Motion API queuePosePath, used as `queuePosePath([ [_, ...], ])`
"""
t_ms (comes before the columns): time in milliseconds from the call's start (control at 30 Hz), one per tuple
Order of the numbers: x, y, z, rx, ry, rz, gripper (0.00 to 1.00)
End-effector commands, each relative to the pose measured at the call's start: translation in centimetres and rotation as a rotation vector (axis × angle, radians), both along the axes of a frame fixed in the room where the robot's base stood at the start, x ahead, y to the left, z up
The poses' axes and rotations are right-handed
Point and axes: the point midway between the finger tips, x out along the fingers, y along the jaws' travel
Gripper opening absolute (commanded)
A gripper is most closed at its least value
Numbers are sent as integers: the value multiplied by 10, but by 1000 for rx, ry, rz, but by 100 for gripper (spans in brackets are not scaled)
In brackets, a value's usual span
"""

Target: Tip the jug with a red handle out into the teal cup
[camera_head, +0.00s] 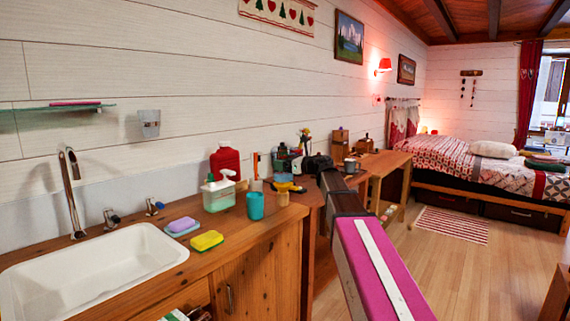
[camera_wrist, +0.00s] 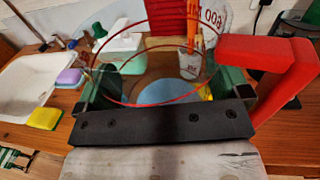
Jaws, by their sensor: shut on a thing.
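The jug is clear, with a red rim and a red handle (camera_wrist: 285,75), and fills the upper middle of the wrist view. My gripper (camera_wrist: 165,100) is shut on the jug, with a finger on each side of its body. A pale blue round patch shows through the jug; I cannot tell whether it is the jug's contents or something behind. The teal cup (camera_head: 255,205) stands upright on the wooden counter in the head view, left of my gripper (camera_head: 316,163) and apart from it. In the head view the clear jug is hard to make out by my dark gripper.
On the counter (camera_head: 232,243) are a soap dispenser (camera_head: 218,193), a red bottle (camera_head: 225,164), a yellow sponge (camera_head: 207,240) and a purple sponge (camera_head: 182,226). A white sink (camera_head: 95,275) lies at left. Several small items crowd the back, behind the cup. The counter's front edge is clear.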

Motion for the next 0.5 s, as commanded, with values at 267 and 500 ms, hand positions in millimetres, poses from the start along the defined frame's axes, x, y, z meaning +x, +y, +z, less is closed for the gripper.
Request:
queuePosePath([
  [267,-4,5,-1,-89,-63,1,62],
  [500,-7,10,-1,-159,-110,0,62],
])
